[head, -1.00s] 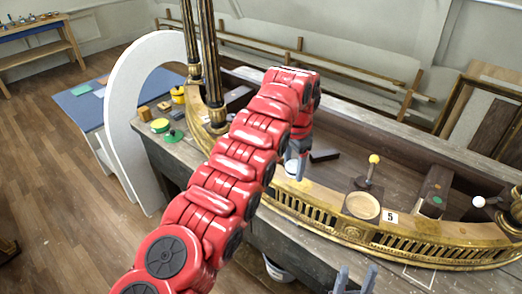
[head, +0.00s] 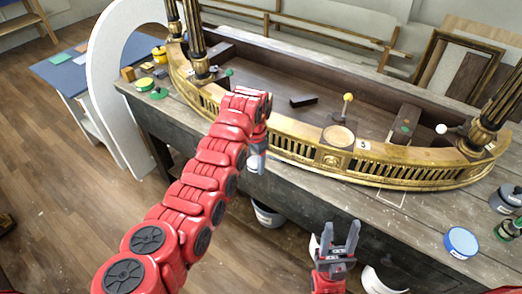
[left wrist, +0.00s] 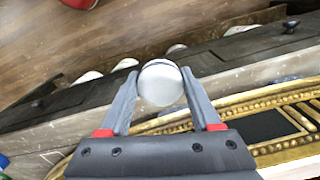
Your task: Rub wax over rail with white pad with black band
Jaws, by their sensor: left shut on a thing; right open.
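The curved gilt rail (head: 400,157) runs along the front of the grey bench in the head view; part of it also shows in the left wrist view (left wrist: 272,98). My left gripper (head: 256,160) is at the rail's front side, left of the middle, and partly hidden by my red arm. In the left wrist view my left gripper (left wrist: 158,88) is shut on the white pad (left wrist: 160,86), a rounded piece with a thin dark band near its top. My right gripper (head: 338,234) is open and empty, in front of the bench edge.
A pale round disc (head: 339,136) sits on the rail beside a "5" label. A blue-lidded tub (head: 461,242) and dark bottles are at the right. Gilt columns rise at both ends. White buckets are below.

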